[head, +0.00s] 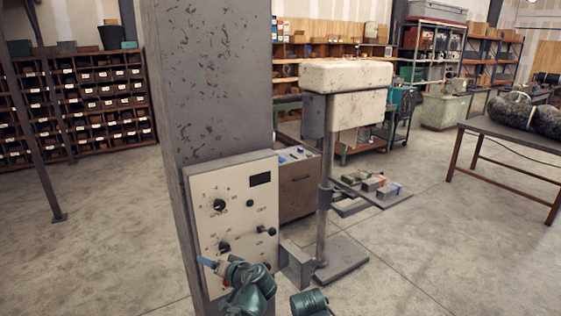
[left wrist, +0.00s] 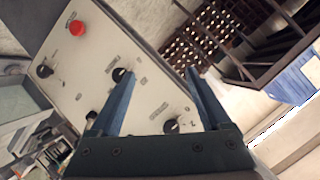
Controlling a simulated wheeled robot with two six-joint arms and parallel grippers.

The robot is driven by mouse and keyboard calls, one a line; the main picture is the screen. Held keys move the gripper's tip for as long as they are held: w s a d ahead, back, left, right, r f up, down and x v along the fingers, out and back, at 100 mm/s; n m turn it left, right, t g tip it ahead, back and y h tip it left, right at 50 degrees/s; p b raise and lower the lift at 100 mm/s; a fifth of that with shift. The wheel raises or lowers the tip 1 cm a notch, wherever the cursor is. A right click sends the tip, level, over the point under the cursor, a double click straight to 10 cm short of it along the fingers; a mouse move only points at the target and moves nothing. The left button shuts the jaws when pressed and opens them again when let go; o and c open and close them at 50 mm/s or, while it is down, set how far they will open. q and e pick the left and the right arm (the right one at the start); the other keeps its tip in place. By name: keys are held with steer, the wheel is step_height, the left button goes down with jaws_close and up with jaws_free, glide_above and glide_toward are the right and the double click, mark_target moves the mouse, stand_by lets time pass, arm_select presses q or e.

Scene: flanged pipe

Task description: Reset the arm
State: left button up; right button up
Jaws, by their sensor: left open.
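My left arm is teal and comes up at the bottom of the head view. Its gripper (head: 207,262) is in front of the lower part of a cream control panel (head: 233,215) on a grey column. In the left wrist view the two blue fingers of the left gripper (left wrist: 157,80) are spread apart with nothing between them. The panel (left wrist: 75,70) lies behind them, with black knobs and a red button (left wrist: 77,28). Whether a fingertip touches the panel I cannot tell. A teal part of my other arm shows at the bottom edge; the right gripper is out of view.
The grey column (head: 210,80) stands close in front. A drill-press-like machine (head: 345,105) stands right behind it. A table (head: 500,133) at the right holds a dark mottled pipe-like piece (head: 530,115). Bin shelves (head: 80,100) line the left back. Concrete floor is open at left and right.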

arm_select(q)
steer(key=s+f+g+h, duration=0.45)
steer(key=s+f, duration=0.35)
steer(key=f, duration=0.2)
steer(key=s+d+f+m+g+h+b, duration=0.4)
steer(key=s+d+f+b, duration=0.8)
steer(key=d+f, duration=0.3)
steer(key=shift+d+f+g+b, duration=0.35)
steer(key=shift+d+f+b, duration=0.05)
steer(key=shift+f+b, duration=0.2)
